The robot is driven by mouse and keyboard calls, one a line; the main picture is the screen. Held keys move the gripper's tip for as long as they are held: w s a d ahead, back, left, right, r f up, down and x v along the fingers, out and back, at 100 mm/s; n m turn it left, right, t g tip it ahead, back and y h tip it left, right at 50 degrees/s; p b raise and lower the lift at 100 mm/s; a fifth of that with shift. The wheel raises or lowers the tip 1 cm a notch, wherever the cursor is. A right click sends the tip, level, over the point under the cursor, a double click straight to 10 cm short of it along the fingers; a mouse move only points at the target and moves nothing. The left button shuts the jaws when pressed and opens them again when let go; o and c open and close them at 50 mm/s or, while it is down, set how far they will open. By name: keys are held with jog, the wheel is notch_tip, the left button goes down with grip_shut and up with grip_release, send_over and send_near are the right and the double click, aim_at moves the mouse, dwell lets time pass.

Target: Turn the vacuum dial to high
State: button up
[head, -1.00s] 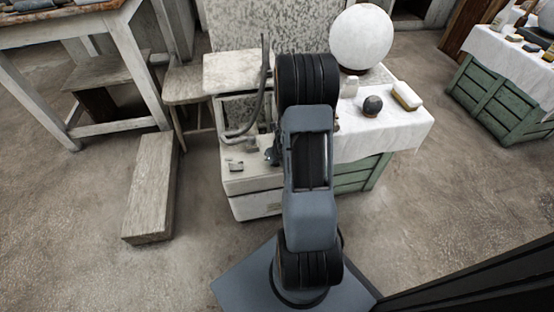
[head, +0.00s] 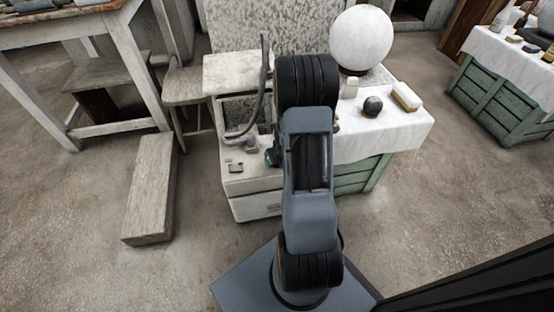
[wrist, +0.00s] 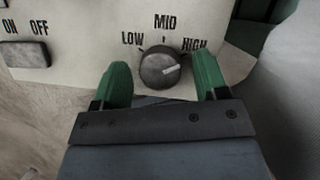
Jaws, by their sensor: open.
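The vacuum dial (wrist: 160,67) is a dark round knob on a pale panel (wrist: 85,40), with LOW, MID and HIGH printed around it in the wrist view. Its white pointer mark points right and slightly up, toward the HIGH side and somewhat below the HIGH word. My gripper (wrist: 162,60) is open, with one green finger left of the dial and the other to its right. A visible gap separates the left finger from the dial. In the head view my arm hides the dial.
An ON/OFF switch (wrist: 28,54) sits left of the dial. In the head view a dark hose (head: 262,95) rises beside my arm.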

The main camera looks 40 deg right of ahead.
jog(key=shift+r, duration=0.1)
jog(key=p+v, duration=0.9)
jog(key=v, duration=0.4)
jog(key=shift+r, duration=0.35)
jog(key=w+a+r+n+y+p, duration=0.1)
jog(key=a+r+n+y+p, duration=0.1)
jog(key=a+r+n+p, duration=0.85)
jog(key=w+a+r+n+y+p, duration=0.15)
jog(key=a+r+n, duration=0.25)
jog(key=r+n, duration=0.75)
jog(key=s+a+r+n+h+p, duration=0.1)
jog(key=s+r+n+p, duration=0.2)
jog(key=r+n, duration=0.2)
jog(key=s+a+r+n+p, duration=0.2)
jog(key=r+n, duration=0.4)
jog(key=r, duration=0.3)
jog(key=s+a+r+n+g+h+p, duration=0.1)
jog(key=s+r+n+p, duration=0.3)
jog(key=r, duration=0.4)
jog(key=shift+s+a+n+h+p, duration=0.3)
jog(key=shift+a+n+p, duration=0.4)
jog(key=shift+p, duration=0.45)
